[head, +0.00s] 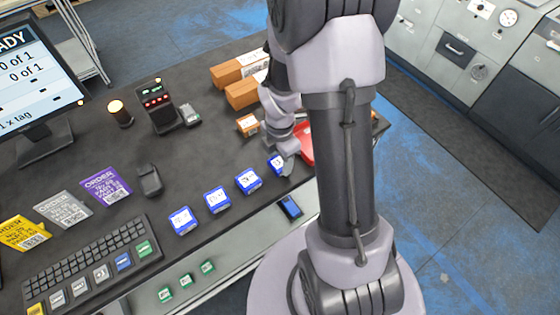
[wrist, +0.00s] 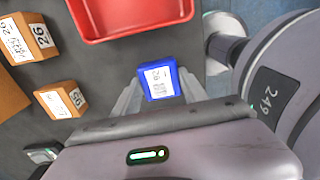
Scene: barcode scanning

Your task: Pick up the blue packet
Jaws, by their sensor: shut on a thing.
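A blue packet (wrist: 158,76) with a white label sits between the two fingers of my gripper (wrist: 158,90) in the wrist view. In the head view this packet (head: 276,163) is the rightmost of a row of similar blue packets, near the table's front edge. My gripper (head: 284,157) is shut on it, seen partly from behind. I cannot tell whether the packet is clear of the table. Other blue packets (head: 248,181), (head: 217,199) and (head: 181,220) lie to its left, apart from my gripper.
A red tray (wrist: 130,30) lies just beyond the held packet. Cardboard boxes (wrist: 28,38), (wrist: 61,99) stand left of it in the wrist view. A scanner (head: 158,108), a keyboard (head: 80,265) and order cards (head: 106,186) occupy the table's left part.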

